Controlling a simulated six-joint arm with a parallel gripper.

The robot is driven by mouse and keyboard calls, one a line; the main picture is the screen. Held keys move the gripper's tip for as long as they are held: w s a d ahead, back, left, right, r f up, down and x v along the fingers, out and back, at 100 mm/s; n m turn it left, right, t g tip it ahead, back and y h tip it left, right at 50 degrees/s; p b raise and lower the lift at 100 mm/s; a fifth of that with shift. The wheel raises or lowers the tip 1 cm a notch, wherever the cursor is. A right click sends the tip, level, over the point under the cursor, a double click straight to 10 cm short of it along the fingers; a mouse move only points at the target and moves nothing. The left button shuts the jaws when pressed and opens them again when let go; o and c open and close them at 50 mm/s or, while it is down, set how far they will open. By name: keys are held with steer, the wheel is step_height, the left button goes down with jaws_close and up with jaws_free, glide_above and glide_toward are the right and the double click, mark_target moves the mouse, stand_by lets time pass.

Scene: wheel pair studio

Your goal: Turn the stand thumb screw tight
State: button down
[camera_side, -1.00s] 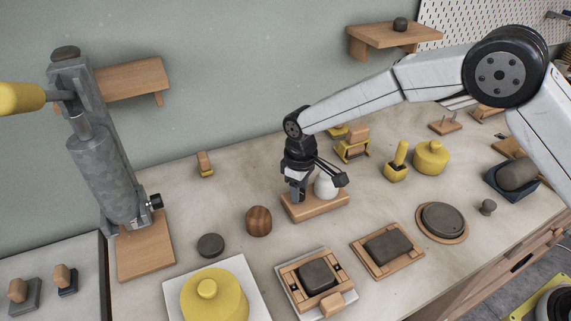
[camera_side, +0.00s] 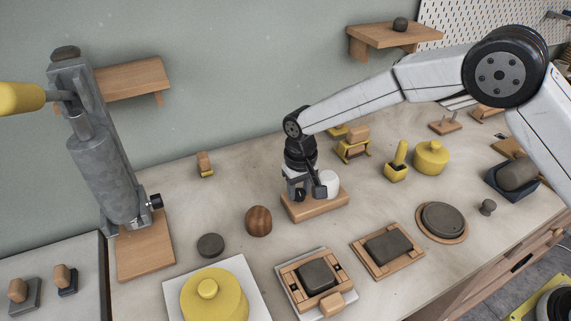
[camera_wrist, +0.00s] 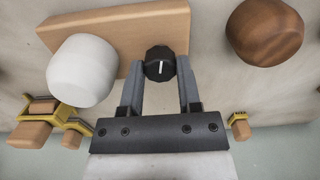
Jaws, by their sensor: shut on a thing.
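A black ribbed thumb screw (camera_wrist: 159,62) with a white line across its top stands on a wooden stand (camera_wrist: 115,25) in the wrist view. My gripper (camera_wrist: 162,72) is shut on it, with one grey finger on each side of the knob. The white line runs roughly lengthwise with the fingers. A white rounded piece (camera_wrist: 82,70) sits on the same stand, left of the knob. In the side view, my gripper (camera_side: 305,193) points down over the wooden stand (camera_side: 318,208), and its fingers hide the screw. The white piece (camera_side: 330,183) shows just right of the fingers.
A brown wooden dome (camera_side: 258,221) stands left of the stand, with a dark disc (camera_side: 210,245) beyond it. A yellow-framed wooden piece (camera_side: 352,147) stands behind. A framed dark block (camera_side: 388,247) lies in front. A grey press (camera_side: 103,165) rises at far left.

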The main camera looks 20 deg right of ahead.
mark_target(299, 192)
steer(key=shift+r, duration=0.1)
steer(key=shift+c, duration=1.5)
jaws_free()
steer(key=shift+r, duration=3.9)
